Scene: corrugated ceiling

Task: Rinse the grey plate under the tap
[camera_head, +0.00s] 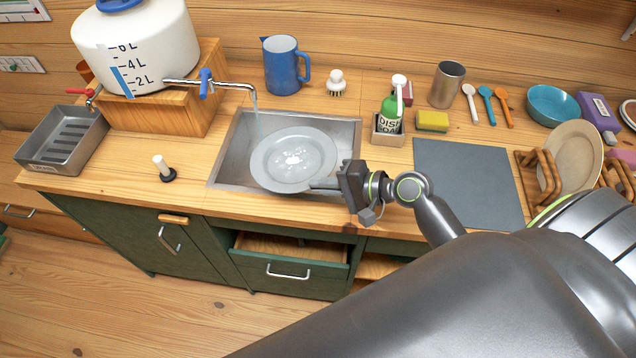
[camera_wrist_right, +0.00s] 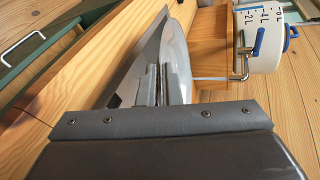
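The grey plate (camera_head: 293,158) is over the metal sink (camera_head: 230,160), with a bright wet-looking patch at its middle. The tap (camera_head: 235,87) has a blue handle, and a stream of water comes from its spout beside the plate's upper left edge. My right gripper (camera_head: 324,184) is shut on the plate's lower right rim. In the right wrist view the fingers (camera_wrist_right: 158,88) pinch the plate (camera_wrist_right: 178,60), which appears edge-on. I cannot tell whether the stream lands on the plate or behind it. My left gripper is not in view.
A white water tank (camera_head: 137,45) on a wooden box (camera_head: 190,108) feeds the tap. A grey mat (camera_head: 468,180) lies bare to the right. A drawer (camera_head: 290,270) below is partly open.

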